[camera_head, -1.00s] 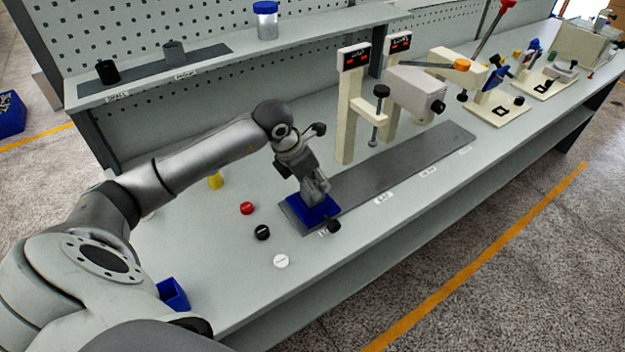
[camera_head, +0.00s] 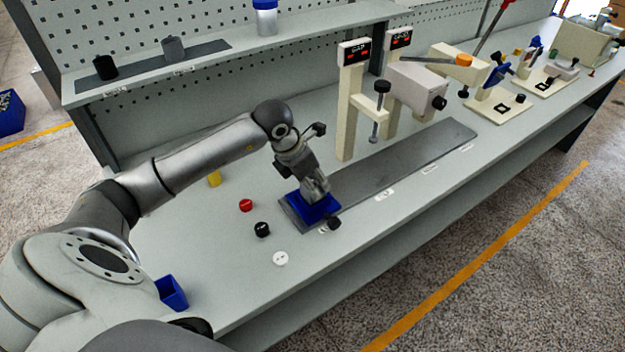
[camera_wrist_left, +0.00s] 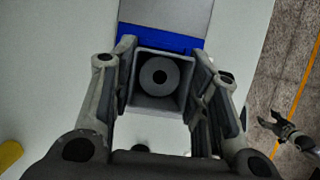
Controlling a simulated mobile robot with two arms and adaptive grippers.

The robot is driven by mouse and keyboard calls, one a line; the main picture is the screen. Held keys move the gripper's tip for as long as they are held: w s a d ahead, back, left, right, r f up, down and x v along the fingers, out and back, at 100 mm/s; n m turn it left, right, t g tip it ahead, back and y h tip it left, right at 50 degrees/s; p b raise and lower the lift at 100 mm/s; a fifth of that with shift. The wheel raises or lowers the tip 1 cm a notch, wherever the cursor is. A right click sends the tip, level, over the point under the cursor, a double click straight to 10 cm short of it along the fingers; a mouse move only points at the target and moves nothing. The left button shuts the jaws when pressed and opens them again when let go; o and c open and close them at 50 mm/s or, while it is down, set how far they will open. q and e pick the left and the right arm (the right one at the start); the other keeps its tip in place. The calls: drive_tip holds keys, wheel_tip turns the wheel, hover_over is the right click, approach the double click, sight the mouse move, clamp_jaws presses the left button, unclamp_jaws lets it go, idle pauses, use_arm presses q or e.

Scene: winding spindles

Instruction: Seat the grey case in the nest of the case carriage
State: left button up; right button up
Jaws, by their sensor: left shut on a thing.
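My left gripper (camera_head: 316,192) is shut on the grey case (camera_wrist_left: 134,100), with one finger on either side of it in the left wrist view. The case is a square, open-topped box with a round grey part with a central hole inside. The case is at the blue case carriage (camera_head: 298,207), which stands at the near left end of the grey track. The carriage's blue also shows behind the case in the wrist view (camera_wrist_left: 160,38). The nest is hidden under the case and fingers, so I cannot tell how deep the case sits. My right gripper (camera_wrist_left: 283,130) seems to show small over the floor.
A black knob (camera_head: 333,223) sticks out at the carriage's front. Red (camera_head: 246,205), black (camera_head: 262,229) and white (camera_head: 280,258) caps lie left of it. A blue bin (camera_head: 172,293) stands near my arm. Cream press posts (camera_head: 350,110) rise behind the track (camera_head: 400,170).

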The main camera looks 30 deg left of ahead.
use_arm(q)
drive_tip(key=shift+f, duration=0.15)
drive_tip(key=o, duration=1.1)
drive_tip(key=v, duration=1.2)
drive_tip(key=shift+a, duration=0.1)
